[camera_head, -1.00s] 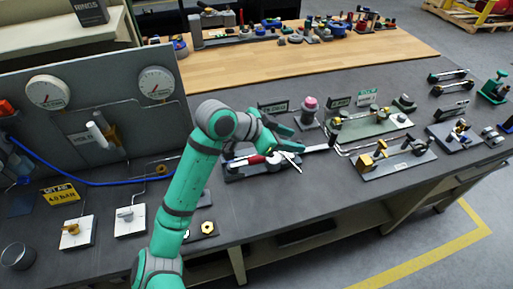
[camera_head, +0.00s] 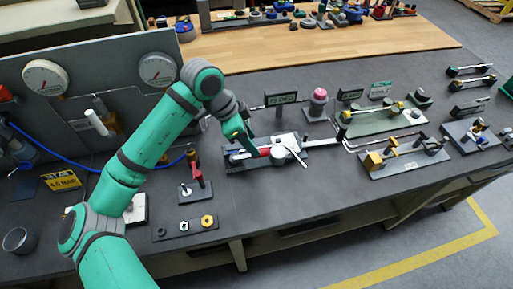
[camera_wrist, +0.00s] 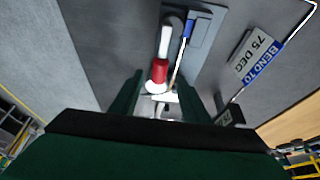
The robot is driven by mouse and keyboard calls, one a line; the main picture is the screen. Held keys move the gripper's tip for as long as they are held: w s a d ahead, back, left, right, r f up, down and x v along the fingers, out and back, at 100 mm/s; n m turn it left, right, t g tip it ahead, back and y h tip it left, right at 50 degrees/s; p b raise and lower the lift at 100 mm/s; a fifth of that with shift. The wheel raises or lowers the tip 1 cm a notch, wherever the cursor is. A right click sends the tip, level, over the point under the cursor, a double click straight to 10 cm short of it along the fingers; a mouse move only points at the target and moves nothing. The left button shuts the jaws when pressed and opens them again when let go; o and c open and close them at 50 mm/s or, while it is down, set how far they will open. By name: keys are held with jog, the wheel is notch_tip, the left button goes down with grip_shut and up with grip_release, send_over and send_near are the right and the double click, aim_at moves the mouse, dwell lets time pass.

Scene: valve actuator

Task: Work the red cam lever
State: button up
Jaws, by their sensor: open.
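A red part (camera_head: 265,153) with a white end sits on a grey-based bench device (camera_head: 236,160), with a thin silver lever (camera_head: 295,150) beside it. In the wrist view its red collar (camera_wrist: 159,71) and white cylinder (camera_wrist: 165,40) lie between and beyond my fingertips, with a blue-tipped rod (camera_wrist: 188,27) to the right. My gripper (camera_head: 251,146) is open and hangs close over this device; I cannot tell if it touches. A second red part, an upright dark-red lever (camera_head: 198,178), stands on a small plate left of it. Which one is the cam lever is unclear.
A "75 DEG" sign (camera_head: 281,99) stands behind the device and shows in the wrist view (camera_wrist: 256,54). A pink-topped post (camera_head: 319,100) and a green plate fixture (camera_head: 380,124) are to the right. A gauge panel (camera_head: 60,110) stands left.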

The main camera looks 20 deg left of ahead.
aim_at(249, 155)
jog(key=x, duration=0.4)
jog(key=shift+w+d+f, duration=0.1)
jog(key=shift+d+f, duration=0.15)
jog(key=shift+f, duration=0.3)
jog(key=shift+c, duration=0.7)
jog(key=shift+w, duration=0.1)
grip_shut()
